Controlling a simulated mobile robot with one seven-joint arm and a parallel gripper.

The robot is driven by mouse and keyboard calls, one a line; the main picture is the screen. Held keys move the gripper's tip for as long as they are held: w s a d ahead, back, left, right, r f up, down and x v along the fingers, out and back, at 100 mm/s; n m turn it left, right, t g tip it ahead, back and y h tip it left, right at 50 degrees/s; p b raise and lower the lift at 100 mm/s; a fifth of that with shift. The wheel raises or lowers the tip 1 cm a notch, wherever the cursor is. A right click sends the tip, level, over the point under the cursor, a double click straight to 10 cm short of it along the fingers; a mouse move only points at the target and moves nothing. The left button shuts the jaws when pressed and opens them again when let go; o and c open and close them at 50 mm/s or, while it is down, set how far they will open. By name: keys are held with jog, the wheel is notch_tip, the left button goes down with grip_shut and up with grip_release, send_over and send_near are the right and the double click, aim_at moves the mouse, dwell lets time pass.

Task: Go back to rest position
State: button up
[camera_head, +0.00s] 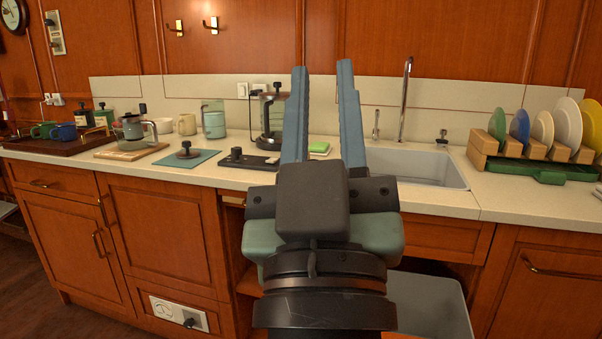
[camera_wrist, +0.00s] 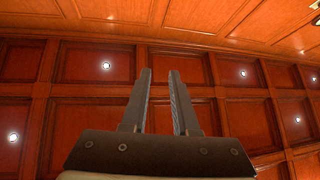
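My gripper (camera_head: 322,82) stands upright in the middle of the head view, in front of the counter. Its two long blue-grey fingers point up, with a clear gap between them and nothing held. In the wrist view my gripper (camera_wrist: 159,72) shows the same two fingers apart and empty, against the coffered wooden ceiling (camera_wrist: 85,62). My arm and gripper hide part of the counter, the sink's left side and the cabinets below.
The counter (camera_head: 440,203) holds a sink (camera_head: 425,168) with a tall faucet (camera_head: 404,98), a dish rack (camera_head: 545,152) with several plates, a glass kettle (camera_head: 133,130), a teal mat (camera_head: 200,161) and a coffee press (camera_head: 271,118). A grey bin (camera_head: 430,305) stands below.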

jog(key=s+a+r+m+t+y+p, duration=0.1)
jog(key=s+a+r+m+t+p, duration=0.1)
jog(key=s+r, duration=0.45)
notch_tip(320, 180, up, 31)
jog(key=w+p, duration=0.2)
jog(key=p, duration=2.7)
jog(key=shift+d+f+p, duration=0.15)
jog(key=shift+p, duration=0.15)
jog(key=shift+o, duration=0.4)
